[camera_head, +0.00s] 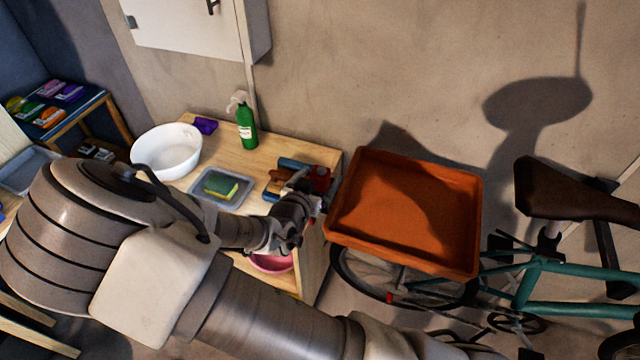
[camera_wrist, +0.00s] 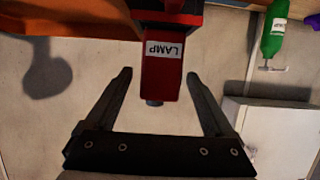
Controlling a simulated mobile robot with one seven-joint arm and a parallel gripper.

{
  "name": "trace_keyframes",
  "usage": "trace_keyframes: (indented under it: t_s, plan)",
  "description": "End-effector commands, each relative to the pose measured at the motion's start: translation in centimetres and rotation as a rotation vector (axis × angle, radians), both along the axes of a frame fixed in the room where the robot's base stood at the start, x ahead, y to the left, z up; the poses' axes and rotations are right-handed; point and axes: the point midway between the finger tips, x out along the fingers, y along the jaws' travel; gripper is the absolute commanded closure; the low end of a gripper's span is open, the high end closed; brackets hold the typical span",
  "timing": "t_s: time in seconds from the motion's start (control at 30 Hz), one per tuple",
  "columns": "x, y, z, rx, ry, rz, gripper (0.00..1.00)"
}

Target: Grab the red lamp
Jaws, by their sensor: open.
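The red lamp (camera_head: 321,178) stands at the right end of the wooden bench, partly hidden by my gripper. In the wrist view the red lamp (camera_wrist: 160,80) has a white LAMP label and a dark tip pointing down the picture. My gripper (camera_wrist: 159,74) is open, with one finger on each side of the lamp's narrow part and visible gaps on both sides. In the head view my gripper (camera_head: 313,203) is close to the lamp, and its fingers are hard to make out.
Beside the lamp are blue and brown items (camera_head: 279,181). A sponge tray (camera_head: 205,201), white basin (camera_head: 166,152) and green bottle (camera_head: 246,127) stand further left. An orange tray (camera_head: 468,220) on a bicycle is close on the right. A pink bowl (camera_head: 272,264) is below.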

Motion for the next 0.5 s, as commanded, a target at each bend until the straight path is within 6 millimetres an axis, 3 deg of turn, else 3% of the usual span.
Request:
trace_keyframes:
  t_s: [0.33, 0.5]
  plan:
    - [0.73, -0.25, -0.3, 0.001, 0.001, 0.001, 0.14]
    - [0.72, -0.24, -0.3, 0.001, 0.001, 0.001, 0.45]
